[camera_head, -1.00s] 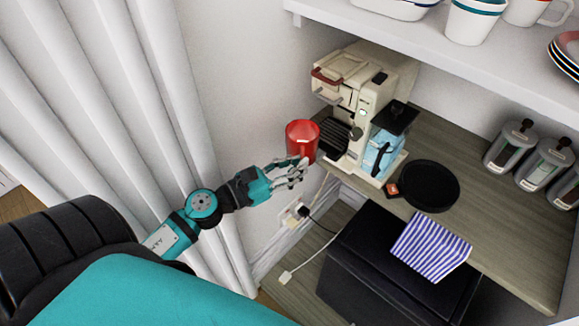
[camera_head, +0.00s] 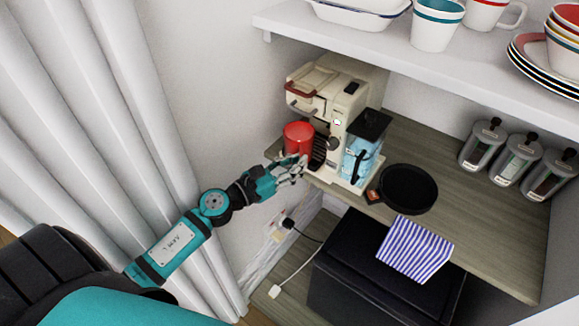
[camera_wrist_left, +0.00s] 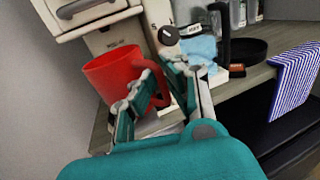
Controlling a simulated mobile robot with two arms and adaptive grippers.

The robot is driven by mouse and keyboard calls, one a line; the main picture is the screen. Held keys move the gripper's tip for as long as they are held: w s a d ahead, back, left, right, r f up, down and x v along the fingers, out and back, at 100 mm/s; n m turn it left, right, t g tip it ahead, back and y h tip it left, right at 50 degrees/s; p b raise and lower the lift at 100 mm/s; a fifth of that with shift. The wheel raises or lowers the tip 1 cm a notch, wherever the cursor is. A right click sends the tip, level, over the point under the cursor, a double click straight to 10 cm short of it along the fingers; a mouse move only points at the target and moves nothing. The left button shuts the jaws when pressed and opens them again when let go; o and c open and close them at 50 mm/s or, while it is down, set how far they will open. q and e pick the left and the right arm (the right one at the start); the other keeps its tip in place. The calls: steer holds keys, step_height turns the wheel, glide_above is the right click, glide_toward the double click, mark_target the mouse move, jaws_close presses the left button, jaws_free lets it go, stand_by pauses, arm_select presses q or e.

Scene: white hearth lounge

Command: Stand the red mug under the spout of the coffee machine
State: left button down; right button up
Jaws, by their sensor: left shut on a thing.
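The red mug (camera_head: 298,136) is upright at the left front of the cream coffee machine (camera_head: 326,92), close to the dark drip grille (camera_head: 318,152). In the wrist view the mug (camera_wrist_left: 112,74) is below the machine's overhanging head (camera_wrist_left: 88,14). The spout itself is hidden, and I cannot tell whether the mug's base touches anything. My left gripper (camera_head: 296,167) is shut on the mug's handle. In the wrist view its fingers (camera_wrist_left: 164,75) close around the handle. My right gripper is out of view.
A blue-and-black container (camera_head: 362,150) stands right of the machine. Several jars (camera_head: 516,157) line the wall. A white shelf (camera_head: 460,65) with crockery hangs above.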

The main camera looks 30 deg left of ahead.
arm_select(q)
steer(key=w, duration=0.4)
steer(key=w+d, duration=0.1)
steer(key=w, duration=0.1)
steer(key=shift+w+f+b, duration=0.25)
steer(key=shift+w+b, duration=0.05)
steer(key=shift+b, duration=0.1)
steer(key=shift+f, duration=0.1)
stand_by(0.8)
steer(key=c, duration=1.3)
jaws_free()
steer(key=shift+c, duration=0.2)
steer(key=shift+s+f, duration=0.1)
steer(key=shift+s, duration=0.05)
